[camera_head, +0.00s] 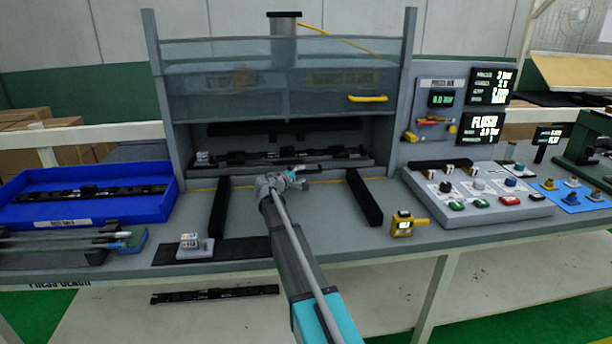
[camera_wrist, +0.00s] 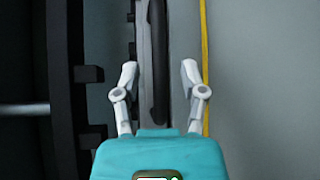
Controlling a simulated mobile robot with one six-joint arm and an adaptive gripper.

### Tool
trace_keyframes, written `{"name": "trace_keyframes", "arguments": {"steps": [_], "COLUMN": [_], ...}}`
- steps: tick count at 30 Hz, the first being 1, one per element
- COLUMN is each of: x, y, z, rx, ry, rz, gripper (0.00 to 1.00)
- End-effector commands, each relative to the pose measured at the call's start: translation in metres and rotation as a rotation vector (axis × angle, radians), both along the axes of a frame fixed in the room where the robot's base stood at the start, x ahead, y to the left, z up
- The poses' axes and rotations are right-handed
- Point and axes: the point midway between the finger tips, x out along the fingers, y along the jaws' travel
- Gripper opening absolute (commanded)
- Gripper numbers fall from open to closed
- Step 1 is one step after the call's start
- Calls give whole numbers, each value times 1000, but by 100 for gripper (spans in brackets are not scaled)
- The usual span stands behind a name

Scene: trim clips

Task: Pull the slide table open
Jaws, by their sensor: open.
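The slide table (camera_head: 225,171) sits inside the press opening, carrying a long black trim part (camera_head: 255,157). A dark bar handle (camera_wrist: 156,55) runs along its front edge. My gripper (camera_head: 294,178) is at the front of the slide table, near its middle. In the wrist view my gripper (camera_wrist: 158,75) is open, with one finger on each side of the handle's line. The handle's near end lies between the fingers, and neither finger visibly touches it. The gripper hides part of the handle in the head view.
Two black rails (camera_head: 220,206) and (camera_head: 363,197) extend forward on the bench. The press guard with a yellow handle (camera_head: 367,98) is raised above the opening. A blue tray (camera_head: 35,213) stands left, a control panel (camera_head: 480,215) right, and a yellow device (camera_head: 404,224) in front.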

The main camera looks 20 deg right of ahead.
Motion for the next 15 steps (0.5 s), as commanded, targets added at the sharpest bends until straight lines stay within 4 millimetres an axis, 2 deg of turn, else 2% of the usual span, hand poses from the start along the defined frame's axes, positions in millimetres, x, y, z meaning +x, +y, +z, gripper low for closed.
{"name": "trace_keyframes", "arguments": {"steps": [6, 15], "x": [9, 10], "y": [-15, -19], "z": [-3, -3], "rx": [0, 0], "ry": [0, 0], "rz": [1, 0], "gripper": [54, 54]}}
